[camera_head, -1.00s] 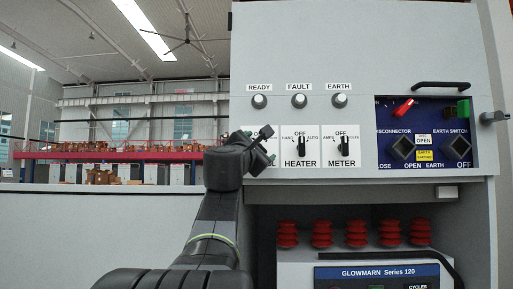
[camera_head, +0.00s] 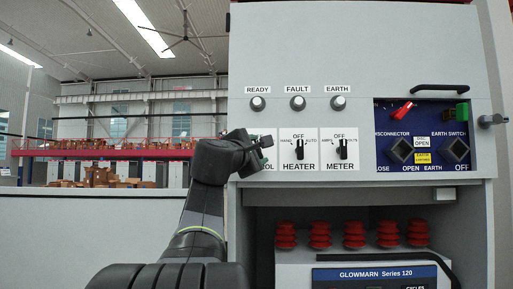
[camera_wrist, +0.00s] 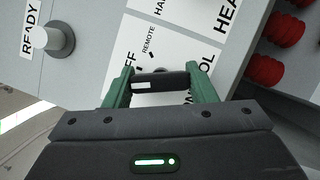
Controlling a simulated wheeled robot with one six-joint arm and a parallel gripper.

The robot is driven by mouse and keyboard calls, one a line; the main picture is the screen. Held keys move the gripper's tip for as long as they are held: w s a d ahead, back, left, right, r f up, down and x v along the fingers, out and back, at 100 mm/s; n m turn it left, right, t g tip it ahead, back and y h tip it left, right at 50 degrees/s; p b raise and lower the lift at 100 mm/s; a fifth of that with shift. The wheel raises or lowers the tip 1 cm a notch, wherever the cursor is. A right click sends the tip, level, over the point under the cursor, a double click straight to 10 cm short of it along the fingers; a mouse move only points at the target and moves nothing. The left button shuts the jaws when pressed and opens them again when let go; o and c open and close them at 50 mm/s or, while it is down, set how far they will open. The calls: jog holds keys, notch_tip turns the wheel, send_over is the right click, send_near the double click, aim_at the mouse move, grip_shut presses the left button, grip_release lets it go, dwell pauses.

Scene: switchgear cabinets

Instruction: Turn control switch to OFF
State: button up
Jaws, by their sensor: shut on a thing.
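The control switch is a dark knob (camera_wrist: 168,81) with a white mark, seen in the wrist view in front of its white plate (camera_wrist: 120,48). The plate shows REMOTE and parts of the words OFF and CONTROL. My gripper (camera_wrist: 160,76) has its two green fingers on either side of the knob and is shut on it. The knob lies across between the fingers; which label it points to is unclear. In the head view my gripper (camera_head: 262,142) is at the left end of the switch row and hides most of the control switch and its plate.
The HEATER switch (camera_head: 299,149) and METER switch (camera_head: 341,149) are close to the right. READY (camera_head: 257,103), FAULT (camera_head: 297,102) and EARTH (camera_head: 338,102) lamps sit above. A blue panel (camera_head: 422,115) is further right. Red insulators (camera_head: 320,235) stand below, under a ledge.

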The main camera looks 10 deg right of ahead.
jog(key=m+g+p, duration=0.1)
jog(key=m, duration=0.1)
jog(key=m+p, duration=0.1)
jog(key=m, duration=0.1)
jog(key=shift+m+g+y, duration=0.3)
jog(key=shift+g, duration=0.1)
dwell(0.4)
jog(key=o, duration=1)
jog(key=shift+a, duration=0.1)
jog(key=b+v, duration=0.3)
jog(key=v, duration=1)
jog(key=shift+s+a+b, duration=0.1)
jog(key=shift+s+b, duration=0.25)
jog(key=shift+w+r, duration=0.1)
